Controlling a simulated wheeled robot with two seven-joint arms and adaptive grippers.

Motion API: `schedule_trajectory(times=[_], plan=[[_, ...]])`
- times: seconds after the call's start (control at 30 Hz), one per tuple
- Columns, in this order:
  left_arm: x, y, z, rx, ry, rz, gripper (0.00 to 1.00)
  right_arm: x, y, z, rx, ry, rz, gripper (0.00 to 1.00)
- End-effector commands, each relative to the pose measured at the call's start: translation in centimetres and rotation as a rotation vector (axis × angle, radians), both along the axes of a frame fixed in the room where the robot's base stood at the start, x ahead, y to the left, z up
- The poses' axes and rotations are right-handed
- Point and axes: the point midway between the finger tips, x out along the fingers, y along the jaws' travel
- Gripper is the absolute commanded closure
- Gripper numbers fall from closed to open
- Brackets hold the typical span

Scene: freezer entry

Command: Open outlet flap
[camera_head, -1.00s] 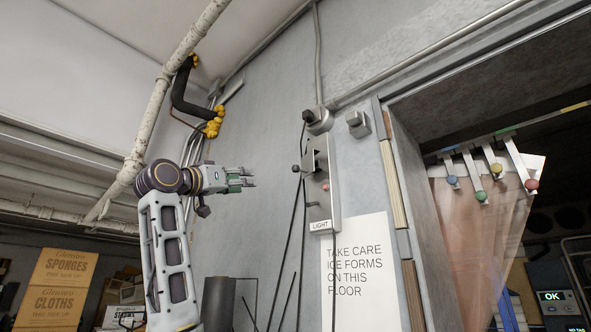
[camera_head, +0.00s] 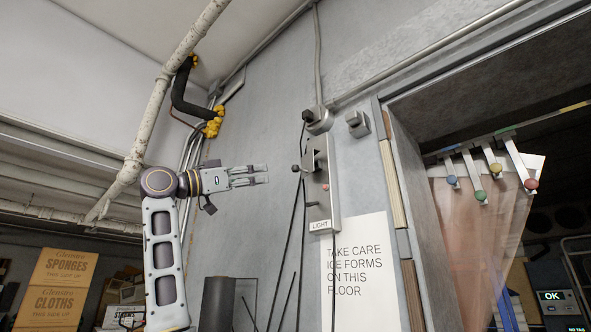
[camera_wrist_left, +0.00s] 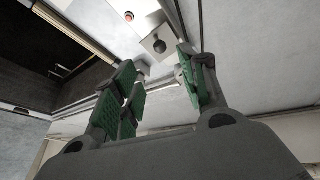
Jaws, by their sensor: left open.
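A small grey metal box (camera_head: 318,121) is fixed to the wall at the foot of a conduit, with a dark part at its left side. A second grey box (camera_head: 356,124) with a protruding cover sits to its right. I cannot tell for certain which carries the outlet flap, or whether a flap is open. My left gripper (camera_head: 267,173) is open and empty, left of the lever plate and lower than both boxes, apparently touching nothing. Its green-padded fingers also show in the left wrist view (camera_wrist_left: 158,68). My right gripper is out of view.
A metal light plate (camera_head: 330,200) with a knobbed lever and red lamp is just right of my gripper. Dark cables hang beside it. A paper sign (camera_head: 357,270) is below. A doorway with a strip curtain (camera_head: 480,240) is at right; pipes (camera_head: 160,100) run at upper left.

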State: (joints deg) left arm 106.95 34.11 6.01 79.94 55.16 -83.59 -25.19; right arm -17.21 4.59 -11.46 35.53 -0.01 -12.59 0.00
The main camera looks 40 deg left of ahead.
Motion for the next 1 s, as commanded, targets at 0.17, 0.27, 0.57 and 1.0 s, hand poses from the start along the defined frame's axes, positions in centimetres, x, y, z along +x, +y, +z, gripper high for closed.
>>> schedule_trajectory(times=[0.17, 0.27, 0.57, 1.0], plan=[[0.0, 0.0, 0.0, -0.001, 0.0, 0.0, 0.57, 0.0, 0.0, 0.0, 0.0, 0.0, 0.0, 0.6], [0.2, -0.1, 0.1, -0.001, 0.001, 0.0, 0.57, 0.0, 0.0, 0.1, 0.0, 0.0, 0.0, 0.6], [2.2, -0.9, 1.1, -0.001, 0.002, 0.0, 0.57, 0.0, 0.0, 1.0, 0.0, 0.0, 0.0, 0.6], [6.9, -2.8, 3.0, -0.002, 0.003, -0.001, 0.57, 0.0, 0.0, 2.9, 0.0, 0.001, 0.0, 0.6]])
